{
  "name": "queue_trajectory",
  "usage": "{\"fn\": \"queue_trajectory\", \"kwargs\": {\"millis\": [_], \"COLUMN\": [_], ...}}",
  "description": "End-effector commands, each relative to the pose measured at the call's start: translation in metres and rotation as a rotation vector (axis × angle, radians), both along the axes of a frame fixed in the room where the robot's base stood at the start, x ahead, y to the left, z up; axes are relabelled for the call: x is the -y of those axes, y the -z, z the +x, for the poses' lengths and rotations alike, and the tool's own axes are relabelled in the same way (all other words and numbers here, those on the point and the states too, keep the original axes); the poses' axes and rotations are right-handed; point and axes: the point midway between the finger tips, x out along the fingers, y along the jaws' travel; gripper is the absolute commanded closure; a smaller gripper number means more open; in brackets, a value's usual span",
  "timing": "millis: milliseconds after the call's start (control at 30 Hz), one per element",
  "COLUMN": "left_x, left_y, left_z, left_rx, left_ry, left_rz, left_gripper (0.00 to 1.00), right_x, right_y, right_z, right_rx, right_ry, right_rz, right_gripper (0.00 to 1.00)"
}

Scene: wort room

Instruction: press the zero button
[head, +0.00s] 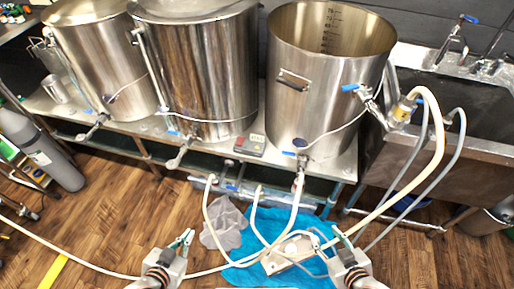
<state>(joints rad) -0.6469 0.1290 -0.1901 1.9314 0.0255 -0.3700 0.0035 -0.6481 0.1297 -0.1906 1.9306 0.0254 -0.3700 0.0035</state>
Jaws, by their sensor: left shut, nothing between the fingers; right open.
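A small grey box (250,146) with a pale face sits on the metal bench between the middle and right kettles. A red button (239,141) shows at its left side; its labels are too small to read. My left gripper (187,238) is shut and empty, low in the view, below and left of the box and well apart from it. My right gripper (340,236) is open, low at the right, also apart from the box. It overlaps the hoses and pump in the picture.
Large steel kettles (318,110) with valves and blue handles stand on the bench (225,152). Pale hoses (437,150) loop from the right kettle to a pump (285,254) on a blue towel (240,276). A sink (450,85) is at right.

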Motion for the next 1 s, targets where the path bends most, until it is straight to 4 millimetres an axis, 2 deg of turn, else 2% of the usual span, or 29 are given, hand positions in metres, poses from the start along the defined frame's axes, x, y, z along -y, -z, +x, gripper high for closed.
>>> {"fn": "queue_trajectory", "kwargs": {"millis": [167,1000], "left_x": [0.0,0.0], "left_y": [-0.007,0.003], "left_z": [0.005,-0.004], "left_rx": [0.015,-0.008], "left_ry": [-0.001,-0.001], "left_rz": [-0.003,0.001], "left_gripper": [1.0,1.0], "right_x": [0.0,0.0], "right_y": [-0.005,0.001], "right_z": [0.004,-0.002], "right_rx": [0.011,-0.003], "right_ry": [0.001,0.002], "right_rz": [0.002,0.001], "right_gripper": [0.57,0.57]}}
